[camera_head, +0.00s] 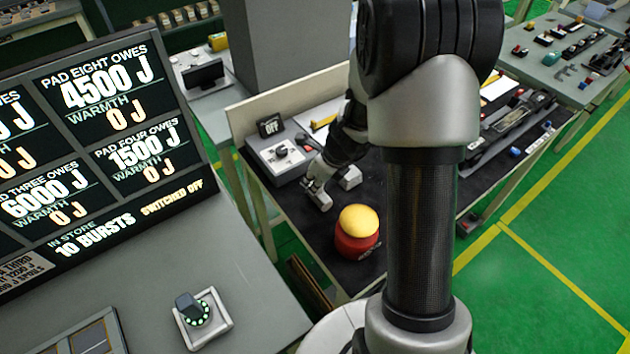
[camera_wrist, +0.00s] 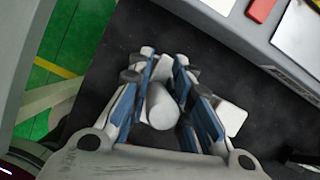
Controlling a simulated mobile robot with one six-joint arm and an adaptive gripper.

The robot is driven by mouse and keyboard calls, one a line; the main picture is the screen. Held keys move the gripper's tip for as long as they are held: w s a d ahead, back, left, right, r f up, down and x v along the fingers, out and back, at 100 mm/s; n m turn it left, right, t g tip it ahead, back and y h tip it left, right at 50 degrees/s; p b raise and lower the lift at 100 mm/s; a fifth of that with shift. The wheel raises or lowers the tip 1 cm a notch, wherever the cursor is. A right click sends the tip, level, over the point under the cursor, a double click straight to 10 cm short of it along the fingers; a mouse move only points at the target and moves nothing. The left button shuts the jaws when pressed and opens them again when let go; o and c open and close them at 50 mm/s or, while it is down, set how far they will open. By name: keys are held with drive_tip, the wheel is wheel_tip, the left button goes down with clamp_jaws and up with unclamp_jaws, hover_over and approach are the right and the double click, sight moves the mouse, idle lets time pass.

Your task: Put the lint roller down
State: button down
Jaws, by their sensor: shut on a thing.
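My gripper (camera_wrist: 165,72) is shut on a white cylinder, which I take to be the lint roller (camera_wrist: 163,107), seen nearly end-on between the blue-lined fingers in the wrist view. The fingers hide part of it. A white rounded piece (camera_wrist: 231,118) shows just outside the right finger; I cannot tell whether it belongs to the roller. In the head view my gripper (camera_head: 319,190) is low over the dark table top (camera_head: 290,220), with a pale piece (camera_head: 350,178) at its right. I cannot tell whether the roller touches the table.
A red button with a yellow dome (camera_head: 358,232) stands at the table's near edge. A grey control box (camera_head: 283,155) and an OFF sign (camera_head: 270,126) are behind left. My arm hides the table's middle. Bare dark surface lies left of the red button.

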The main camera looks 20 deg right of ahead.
drive_tip(key=shift+f, duration=0.25)
drive_tip(key=c, duration=1.5)
unclamp_jaws()
drive_tip(key=shift+o, duration=0.2)
drive_tip(key=shift+r, duration=0.2)
